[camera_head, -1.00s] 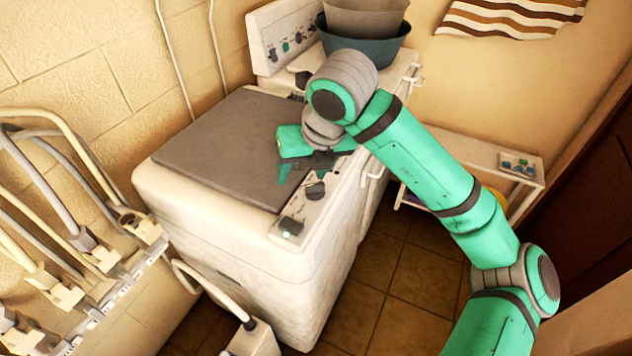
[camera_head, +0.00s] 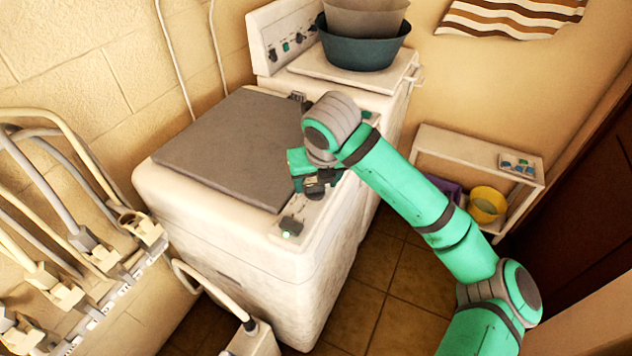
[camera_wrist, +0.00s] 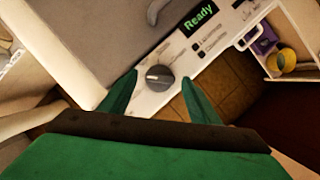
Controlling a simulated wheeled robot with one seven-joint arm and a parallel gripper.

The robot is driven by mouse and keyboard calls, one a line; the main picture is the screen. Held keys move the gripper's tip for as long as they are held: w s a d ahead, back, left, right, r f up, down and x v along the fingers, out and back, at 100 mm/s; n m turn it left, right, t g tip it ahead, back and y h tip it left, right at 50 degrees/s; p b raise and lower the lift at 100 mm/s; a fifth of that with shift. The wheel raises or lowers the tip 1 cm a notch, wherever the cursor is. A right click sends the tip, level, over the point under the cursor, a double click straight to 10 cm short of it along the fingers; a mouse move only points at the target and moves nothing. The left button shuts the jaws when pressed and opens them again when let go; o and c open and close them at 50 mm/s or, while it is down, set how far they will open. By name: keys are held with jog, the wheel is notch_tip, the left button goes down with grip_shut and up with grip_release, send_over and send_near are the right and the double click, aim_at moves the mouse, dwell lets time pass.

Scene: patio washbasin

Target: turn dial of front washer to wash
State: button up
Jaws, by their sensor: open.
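The front washer (camera_head: 235,235) is a white top-loader with a grey lid (camera_head: 225,150) and a control strip along its right edge. Its dark round dial (camera_wrist: 160,77) shows in the wrist view with a light pointer mark. My gripper (camera_head: 312,185) is over the control strip in the head view, and mostly hides the dial there. In the wrist view my two green fingers are apart, one on each side of the dial. I cannot tell whether they touch it. A display (camera_wrist: 199,18) on the strip reads "Ready" in green.
A second machine (camera_head: 285,45) with knobs stands behind, bearing a dark basin (camera_head: 365,52). A white shelf (camera_head: 470,145) with a yellow bucket (camera_head: 487,204) is to the right. Hoses and taps (camera_head: 85,250) are at the left. Tiled floor is free right of the washer.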

jog(key=shift+w+f, duration=0.15)
jog(key=shift+f, duration=0.2)
